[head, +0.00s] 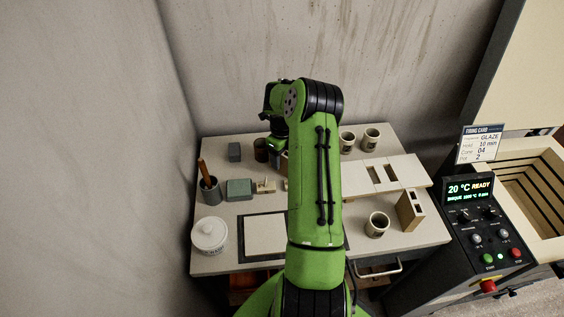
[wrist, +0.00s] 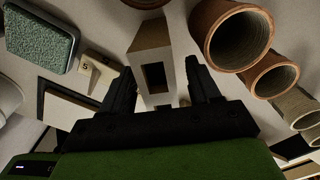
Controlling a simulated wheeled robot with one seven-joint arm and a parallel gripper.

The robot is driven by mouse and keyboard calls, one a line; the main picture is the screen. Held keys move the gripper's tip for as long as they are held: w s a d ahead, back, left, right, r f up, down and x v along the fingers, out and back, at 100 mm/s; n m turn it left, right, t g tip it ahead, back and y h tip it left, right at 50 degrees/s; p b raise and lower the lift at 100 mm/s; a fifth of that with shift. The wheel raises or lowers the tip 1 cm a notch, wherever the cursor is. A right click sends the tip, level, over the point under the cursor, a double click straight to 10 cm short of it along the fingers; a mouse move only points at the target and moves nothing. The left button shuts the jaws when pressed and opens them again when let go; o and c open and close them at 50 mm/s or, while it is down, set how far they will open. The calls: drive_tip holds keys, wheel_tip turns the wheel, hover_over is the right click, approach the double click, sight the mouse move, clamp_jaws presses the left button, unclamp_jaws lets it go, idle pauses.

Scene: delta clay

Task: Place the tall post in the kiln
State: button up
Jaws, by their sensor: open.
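The fingers are open, with a gap visible beside the post. In the head view my arm hides most of the gripper and this post. The kiln (head: 545,150) is at the right, its lid raised and its slotted interior showing. Its panel (head: 470,188) reads 20 °C READY.
A small block marked S (wrist: 88,68) lies left of the post, near a green sponge (wrist: 40,38). Brown cups (wrist: 232,30) stand close on the right.

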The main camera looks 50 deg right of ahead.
drive_tip(key=shift+w+f, duration=0.1)
drive_tip(key=shift+f, duration=0.75)
drive_tip(key=shift+r, duration=0.1)
clamp_jaws()
wheel_tip(320, 180, up, 10)
drive_tip(key=shift+r+p, duration=0.1)
drive_tip(key=shift+p, duration=0.4)
